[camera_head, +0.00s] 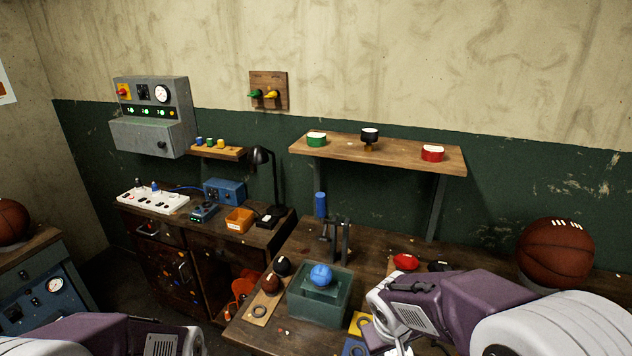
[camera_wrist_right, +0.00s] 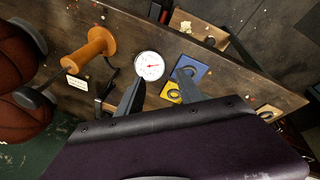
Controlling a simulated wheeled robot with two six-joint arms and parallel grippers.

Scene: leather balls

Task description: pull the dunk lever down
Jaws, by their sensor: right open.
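A lever with a blue handle (camera_head: 320,205) stands upright at the back of the workbench, on a dark metal stand (camera_head: 343,240). I take it to be the dunk lever. In front of it is a greenish see-through tank (camera_head: 318,305) with a blue ball (camera_head: 320,275) at its top. My right arm reaches in from the lower right, apart from the lever. In the right wrist view my right gripper (camera_wrist_right: 160,93) is open, with nothing between its fingers; the lever is not recognisable there. Of my left arm only a link shows at the lower left; its gripper is out of frame.
A shelf (camera_head: 380,150) holding several small items hangs above the bench. A basketball (camera_head: 555,252) sits at the right. Small balls lie on a wooden board (camera_head: 262,306) left of the tank. A round gauge (camera_wrist_right: 149,66) and an orange-handled tool (camera_wrist_right: 90,50) lie near the right gripper.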

